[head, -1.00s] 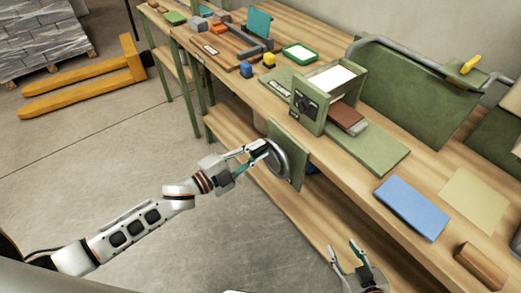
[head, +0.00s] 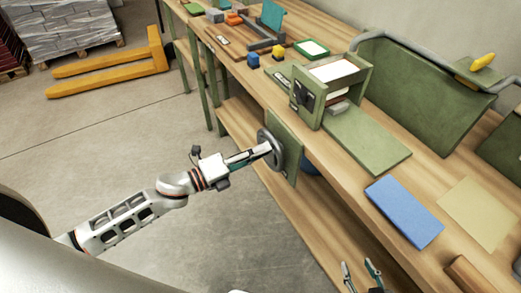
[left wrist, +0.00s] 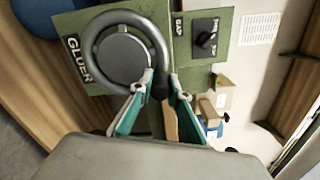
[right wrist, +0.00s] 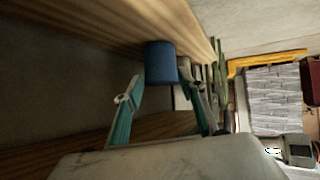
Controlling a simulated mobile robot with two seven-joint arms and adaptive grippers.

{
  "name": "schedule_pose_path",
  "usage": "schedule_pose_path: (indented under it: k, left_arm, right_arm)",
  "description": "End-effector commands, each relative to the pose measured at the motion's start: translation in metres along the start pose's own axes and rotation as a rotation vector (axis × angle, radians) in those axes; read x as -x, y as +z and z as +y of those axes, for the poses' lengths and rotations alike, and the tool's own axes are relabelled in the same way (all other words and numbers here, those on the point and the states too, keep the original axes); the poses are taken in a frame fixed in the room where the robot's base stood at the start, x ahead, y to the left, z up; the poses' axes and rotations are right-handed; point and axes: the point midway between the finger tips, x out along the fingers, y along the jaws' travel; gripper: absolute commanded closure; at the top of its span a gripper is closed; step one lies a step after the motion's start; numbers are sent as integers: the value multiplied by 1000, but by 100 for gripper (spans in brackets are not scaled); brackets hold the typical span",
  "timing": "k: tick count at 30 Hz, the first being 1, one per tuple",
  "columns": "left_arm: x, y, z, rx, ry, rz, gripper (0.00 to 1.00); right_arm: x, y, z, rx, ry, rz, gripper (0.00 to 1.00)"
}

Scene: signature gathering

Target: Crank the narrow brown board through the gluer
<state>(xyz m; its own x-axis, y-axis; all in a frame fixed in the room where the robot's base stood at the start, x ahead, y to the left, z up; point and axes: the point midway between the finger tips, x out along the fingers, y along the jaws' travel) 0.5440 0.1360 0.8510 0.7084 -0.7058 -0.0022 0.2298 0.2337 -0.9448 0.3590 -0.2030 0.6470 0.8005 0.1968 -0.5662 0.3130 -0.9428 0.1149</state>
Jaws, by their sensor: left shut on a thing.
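The green gluer (head: 306,95) stands on the bench with its gap dial facing me. Its crank wheel (head: 270,150) hangs on a green plate below the bench edge; the wheel also shows in the left wrist view (left wrist: 98,40). My left gripper (head: 266,150) is shut on the crank handle (left wrist: 166,108) at the wheel's rim.
The green bed (head: 370,140) right of the gluer is bare. A blue board (head: 404,210), a tan sheet (head: 478,212) and a brown block (head: 468,274) lie further right. A large green guillotine (head: 430,95) stands behind. Small tools and blocks lie at the far left.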

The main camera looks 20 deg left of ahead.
Motion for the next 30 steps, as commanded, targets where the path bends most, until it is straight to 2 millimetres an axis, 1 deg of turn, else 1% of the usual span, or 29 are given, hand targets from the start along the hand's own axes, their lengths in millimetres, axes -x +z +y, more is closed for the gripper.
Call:
schedule_pose_path:
  k: [1, 15, 24, 30]
  left_arm:
    - [0, -7, 3, -40, -2, 4, 100]
    - [0, -34, 18, -485, 0, 4, 100]
    - [1, -46, 31, -756, 1, 5, 100]
    - [0, -50, 38, -902, 0, 4, 100]
  right_arm:
    - [-3, 6, -2, -2, -2, -4, 60]
    - [-18, 46, -11, 0, -7, -35, 60]
    - [-29, 53, -2, 25, 11, -28, 60]
    - [-36, 56, 4, 41, 21, -24, 60]
